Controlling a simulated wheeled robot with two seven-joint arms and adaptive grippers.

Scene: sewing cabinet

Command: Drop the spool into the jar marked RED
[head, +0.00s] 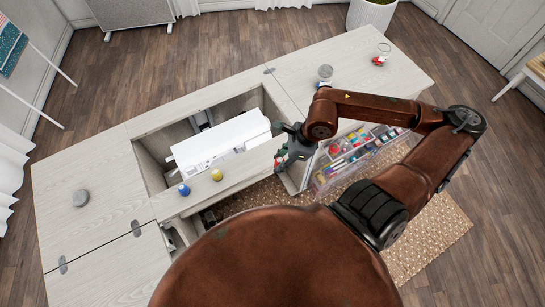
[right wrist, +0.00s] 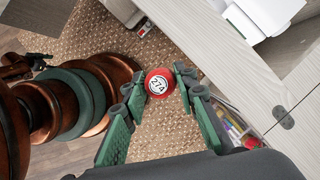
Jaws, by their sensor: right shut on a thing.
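My right gripper (head: 280,158) is over the front edge of the cabinet in the head view. In the right wrist view, the gripper (right wrist: 157,85) is shut on a red spool (right wrist: 158,83) with a white round label reading 274. The spool sits between the fingertips, above the rug in that view. A clear glass jar (head: 384,47) with something red at its base stands at the far right of the cabinet top. Another clear jar (head: 325,71) stands nearer, beside my right forearm. No RED marking is readable on either. My left gripper is out of view.
A blue spool (head: 184,190) and a yellow spool (head: 217,175) stand on the front strip. A white sewing machine (head: 225,141) lies in the cabinet opening. An open drawer of coloured sewing supplies (head: 350,155) is below my right arm. The left cabinet top is mostly clear.

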